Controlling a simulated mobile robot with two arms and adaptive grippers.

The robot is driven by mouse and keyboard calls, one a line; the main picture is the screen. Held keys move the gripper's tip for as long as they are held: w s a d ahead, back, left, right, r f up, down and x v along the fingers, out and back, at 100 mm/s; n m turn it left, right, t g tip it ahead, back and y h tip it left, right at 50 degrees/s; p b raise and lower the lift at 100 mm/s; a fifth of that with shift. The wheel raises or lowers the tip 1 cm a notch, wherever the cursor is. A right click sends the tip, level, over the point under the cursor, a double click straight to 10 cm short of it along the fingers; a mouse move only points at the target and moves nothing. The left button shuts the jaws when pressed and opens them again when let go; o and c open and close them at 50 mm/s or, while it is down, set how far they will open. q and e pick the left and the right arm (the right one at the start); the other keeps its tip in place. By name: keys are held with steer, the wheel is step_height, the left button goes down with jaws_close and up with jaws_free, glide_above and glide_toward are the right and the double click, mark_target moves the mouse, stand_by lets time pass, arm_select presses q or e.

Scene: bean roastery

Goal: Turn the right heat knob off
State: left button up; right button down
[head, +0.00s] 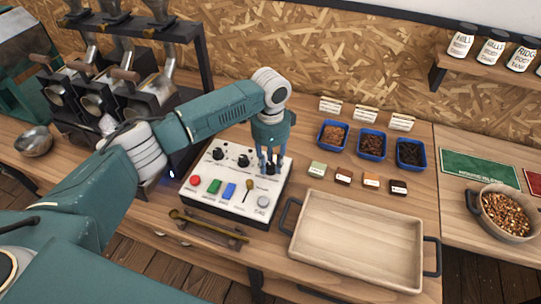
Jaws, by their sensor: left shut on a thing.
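The white control panel (234,203) lies on the wooden bench, below and left of centre in the head view. It has a row of dark knobs at the back, with a left knob (218,154) and a middle knob (243,160) in clear view. Red, green and blue buttons, a small lever and a pale round button are at its front. My left gripper (269,168) points down at the right end of the knob row and is shut on the right heat knob (268,170). The fingers hide most of that knob, so its setting cannot be read. My right gripper is not in view.
A wooden tray (352,240) with dark handles is right of the panel. Behind it are small labelled blocks and blue bean trays (372,145). A brass scoop (210,226) lies in front of the panel. Roasting machines (110,95) stand at the left, a bean bowl (503,213) at the right.

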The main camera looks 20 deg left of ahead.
arm_select(q)
steer(key=n+p, duration=0.5)
steer(key=p, duration=0.1)
steer(key=shift+r, duration=0.2)
steer(key=shift+f+n+p, duration=0.15)
steer(key=shift+n+p, duration=1.45)
steer(key=shift+n, duration=0.3)
steer(key=o, duration=1.2)
steer(key=shift+c, duration=0.2)
